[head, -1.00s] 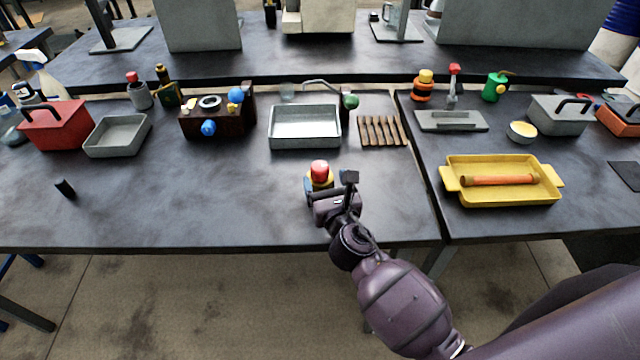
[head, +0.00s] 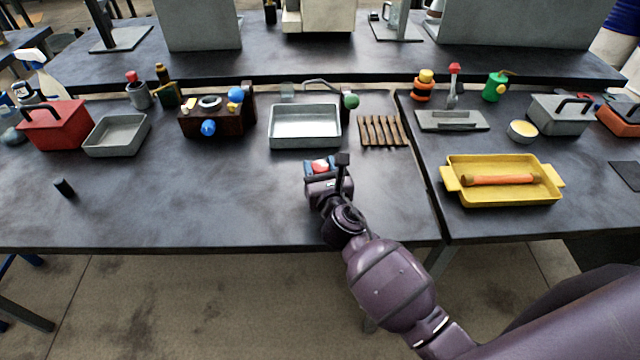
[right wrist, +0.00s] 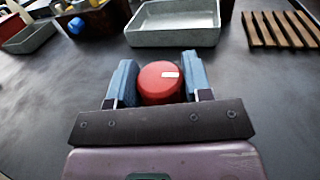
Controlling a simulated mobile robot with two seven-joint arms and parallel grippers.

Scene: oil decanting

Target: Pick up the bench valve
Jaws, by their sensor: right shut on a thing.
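The bench valve, seen as a round red top (head: 320,166), is at the front middle of the near table. In the right wrist view its red top (right wrist: 160,83) with a small pale label sits between two blue fingers. My right gripper (head: 322,169) is shut on it, one finger on each side. The valve's lower body is hidden by the gripper, and I cannot tell whether it touches the table. My left gripper is not in view.
A grey metal tray (head: 305,146) stands behind the valve, with a wooden slatted rack (head: 382,131) to its right. A yellow tray (head: 503,200) holds an orange-handled tool. A small dark cylinder (head: 64,187) stands at left.

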